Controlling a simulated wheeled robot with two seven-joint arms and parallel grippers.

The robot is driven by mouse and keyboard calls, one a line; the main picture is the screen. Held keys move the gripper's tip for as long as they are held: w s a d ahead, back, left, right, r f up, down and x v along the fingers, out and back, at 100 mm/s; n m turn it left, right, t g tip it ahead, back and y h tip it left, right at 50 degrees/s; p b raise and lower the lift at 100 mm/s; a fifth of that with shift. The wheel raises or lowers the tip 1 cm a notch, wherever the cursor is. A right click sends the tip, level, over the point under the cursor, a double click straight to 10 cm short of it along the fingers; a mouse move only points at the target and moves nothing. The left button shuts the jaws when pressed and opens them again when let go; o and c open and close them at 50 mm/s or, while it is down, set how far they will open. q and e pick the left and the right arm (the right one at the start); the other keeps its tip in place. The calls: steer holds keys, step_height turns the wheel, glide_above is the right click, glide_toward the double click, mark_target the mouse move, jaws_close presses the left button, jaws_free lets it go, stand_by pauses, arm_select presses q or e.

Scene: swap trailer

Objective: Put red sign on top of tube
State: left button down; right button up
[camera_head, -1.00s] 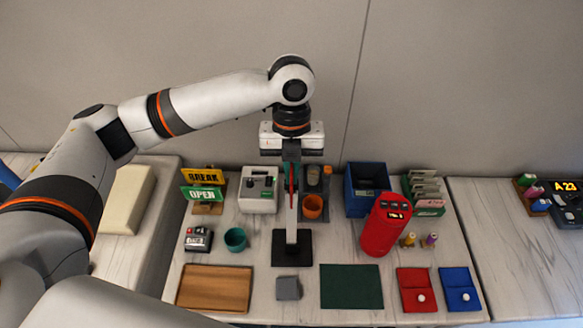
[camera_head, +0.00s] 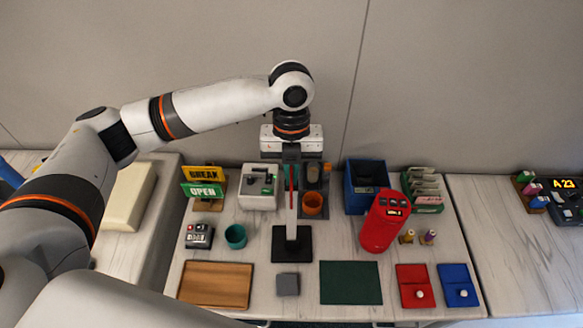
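A thin red strip (camera_head: 291,178), which looks like the red sign seen edge-on, stands upright just below my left gripper (camera_head: 291,160). A slim pale upright tube (camera_head: 291,225) rises from a square black base (camera_head: 292,251) in the middle of the table. The gripper points down over the tube, with the red strip in line between its fingers and the tube's upper part. I cannot tell whether the fingers press on the strip or whether the strip touches the tube. My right gripper is out of view.
Yellow and green signs (camera_head: 203,184) stand in a holder at the left. A white device (camera_head: 260,188), an orange cup (camera_head: 312,204), a blue bin (camera_head: 366,185) and a tall red device (camera_head: 381,224) stand around the tube. A wooden tray (camera_head: 215,286) and a green mat (camera_head: 350,283) lie in front.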

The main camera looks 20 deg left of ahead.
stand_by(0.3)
arm_select(q)
steer(key=c, duration=1)
jaws_free()
steer(key=shift+o, duration=0.2)
steer(key=r+p, duration=0.6)
steer(key=shift+w+a+r, duration=0.1)
steer(key=shift+w+r, duration=0.05)
steer(key=shift+w, duration=0.15)
steer(key=shift+w+r+p, duration=0.1)
steer(key=shift+r+p, duration=0.75)
steer(key=shift+r, duration=0.45)
steer(key=shift+f, duration=0.1)
